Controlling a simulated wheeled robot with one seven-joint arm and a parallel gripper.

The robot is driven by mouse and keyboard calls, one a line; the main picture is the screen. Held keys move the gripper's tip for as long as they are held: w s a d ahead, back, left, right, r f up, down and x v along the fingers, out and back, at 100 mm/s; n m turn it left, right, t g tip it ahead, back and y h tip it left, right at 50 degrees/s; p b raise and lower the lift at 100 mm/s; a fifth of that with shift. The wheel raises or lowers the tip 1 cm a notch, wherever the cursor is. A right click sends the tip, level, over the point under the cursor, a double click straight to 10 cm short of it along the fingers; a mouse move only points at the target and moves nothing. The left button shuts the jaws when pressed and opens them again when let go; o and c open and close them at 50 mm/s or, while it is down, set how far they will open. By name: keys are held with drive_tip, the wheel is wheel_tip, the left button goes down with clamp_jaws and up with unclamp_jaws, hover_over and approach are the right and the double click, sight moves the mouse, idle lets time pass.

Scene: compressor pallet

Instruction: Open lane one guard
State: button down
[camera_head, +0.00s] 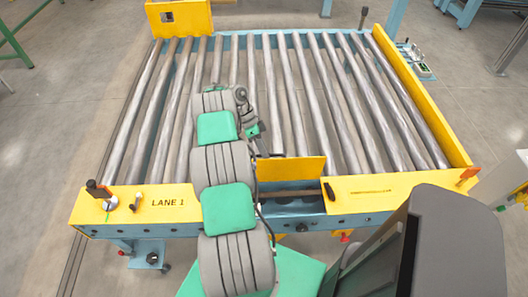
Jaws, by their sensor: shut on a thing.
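The front guard rail (165,197) is yellow and marked LANE 1 at its left part. A separate yellow panel (292,169), which looks like the lane one guard, stands in the middle, set back over the roller ends. A gap shows in front of it, between the left and right yellow parts. My gripper (262,154) is at the panel's upper left edge, small and partly hidden by my arm. It appears shut on the panel; the exact grip is hard to make out.
Bare metal rollers (345,100) fill the conveyor, with no load on them. A black handle (329,191) sits right of the gap, and a dark lever (97,188) at the left corner. A yellow side wall (420,90) borders the right.

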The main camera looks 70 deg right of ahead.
drive_tip(key=shift+w+d+r, duration=0.15)
drive_tip(key=shift+w+d, duration=0.15)
drive_tip(key=shift+d, duration=0.15)
drive_tip(key=c, duration=1.7)
unclamp_jaws()
drive_tip(key=shift+o, duration=0.7)
drive_tip(key=shift+w+d, duration=0.1)
drive_tip(key=shift+d, duration=0.05)
drive_tip(key=shift+o, duration=0.5)
drive_tip(key=shift+s+a, duration=0.25)
